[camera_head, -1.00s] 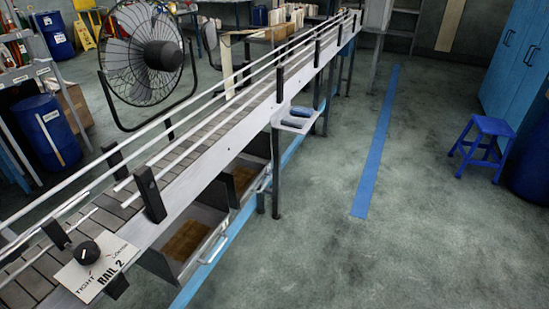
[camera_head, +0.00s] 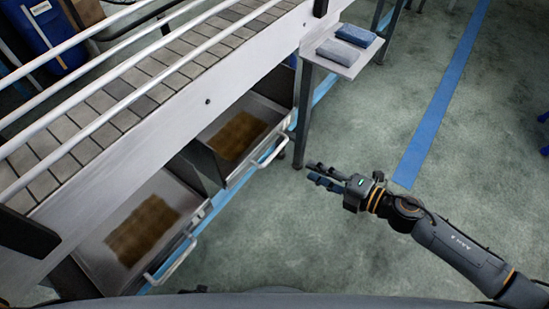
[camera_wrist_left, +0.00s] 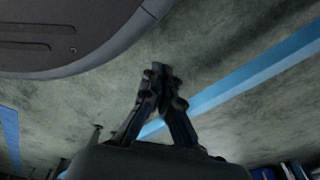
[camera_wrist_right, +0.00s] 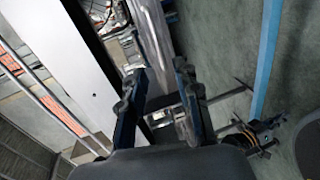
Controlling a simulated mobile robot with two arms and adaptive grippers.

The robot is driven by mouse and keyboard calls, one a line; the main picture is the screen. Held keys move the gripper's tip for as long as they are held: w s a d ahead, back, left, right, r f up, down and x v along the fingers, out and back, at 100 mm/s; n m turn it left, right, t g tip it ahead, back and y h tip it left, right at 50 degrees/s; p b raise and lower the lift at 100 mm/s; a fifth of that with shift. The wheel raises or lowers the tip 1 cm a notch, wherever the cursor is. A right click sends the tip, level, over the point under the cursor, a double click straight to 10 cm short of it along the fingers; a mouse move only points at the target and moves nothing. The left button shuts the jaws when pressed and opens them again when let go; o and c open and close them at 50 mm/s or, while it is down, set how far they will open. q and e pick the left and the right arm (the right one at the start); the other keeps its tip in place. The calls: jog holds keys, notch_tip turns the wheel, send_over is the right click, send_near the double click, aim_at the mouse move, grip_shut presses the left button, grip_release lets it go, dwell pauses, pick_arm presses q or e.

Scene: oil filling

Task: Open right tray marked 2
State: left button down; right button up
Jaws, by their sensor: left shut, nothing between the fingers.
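Two grey metal trays hang under the conveyor in the head view. The right tray (camera_head: 208,141) has a bar handle (camera_head: 270,152) on its front and a brown patch inside. The left tray (camera_head: 95,252) looks alike, with its own handle (camera_head: 172,259). Both interiors show past the conveyor edge; I see no number on either. My right gripper (camera_head: 312,173) is open and empty, right of the right tray's handle and apart from it. Its spread fingers show in the right wrist view (camera_wrist_right: 158,72). My left gripper (camera_wrist_left: 160,72) is shut and empty over the floor.
The conveyor (camera_head: 130,150) with white rails runs above the trays. A leg (camera_head: 302,115) stands just right of the right tray. A small shelf (camera_head: 345,62) with two blue-grey blocks juts out above. The floor (camera_head: 350,240) in front is clear.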

aim_at(274, 152)
jog(key=x, duration=1.3)
jog(key=shift+w+a+r, duration=0.1)
jog(key=shift+a+r, duration=0.05)
jog(key=shift+a, duration=0.15)
grip_shut()
